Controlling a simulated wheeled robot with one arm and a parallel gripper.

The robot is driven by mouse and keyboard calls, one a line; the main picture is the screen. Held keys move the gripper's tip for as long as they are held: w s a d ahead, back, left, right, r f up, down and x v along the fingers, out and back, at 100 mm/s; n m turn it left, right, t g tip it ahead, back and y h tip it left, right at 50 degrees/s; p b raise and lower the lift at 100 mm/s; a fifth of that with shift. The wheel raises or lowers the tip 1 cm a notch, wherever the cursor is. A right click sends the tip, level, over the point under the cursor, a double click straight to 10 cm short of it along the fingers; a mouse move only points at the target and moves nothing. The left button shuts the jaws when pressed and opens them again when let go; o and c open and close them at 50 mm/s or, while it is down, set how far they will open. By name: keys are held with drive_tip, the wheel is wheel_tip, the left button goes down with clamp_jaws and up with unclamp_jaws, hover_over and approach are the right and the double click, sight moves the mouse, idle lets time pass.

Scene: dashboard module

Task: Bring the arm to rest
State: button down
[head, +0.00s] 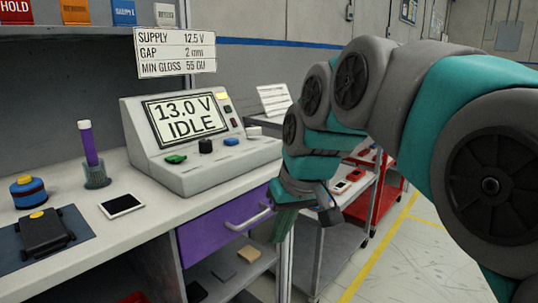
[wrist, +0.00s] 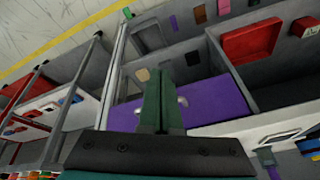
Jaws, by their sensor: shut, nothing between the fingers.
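My arm reaches in from the right in the head view, bent downward at the wrist. My gripper (head: 282,226) hangs in front of the right end of the purple drawer (head: 210,237), close to its pale handle (head: 250,217). In the wrist view my gripper (wrist: 163,82) has its two green fingers together with nothing between them. The purple drawer (wrist: 215,103) lies behind the fingers there, and they partly cover its handle. I cannot tell the exact gap between fingers and drawer.
A console (head: 195,140) reading "13.0 V IDLE" stands on the white bench (head: 150,185). A black device (head: 45,232), a tablet (head: 121,206) and a purple stick in a holder (head: 90,150) are left. A grey cart (head: 345,190) and red cart (head: 388,195) stand right. Floor beyond is clear.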

drive_tip(key=s+d+f+m+g+h, duration=0.1)
drive_tip(key=s+d+f+m+g, duration=0.1)
drive_tip(key=s+d+f, duration=0.4)
drive_tip(key=s+d+f+m+g+h, duration=0.1)
drive_tip(key=s+d+f, duration=0.6)
drive_tip(key=s+f, duration=0.7)
drive_tip(key=s+m+g, duration=0.1)
drive_tip(key=s+g, duration=0.1)
drive_tip(key=s, duration=0.2)
drive_tip(key=shift+s+h, duration=0.3)
drive_tip(key=shift+s, duration=0.1)
drive_tip(key=shift+d, duration=0.15)
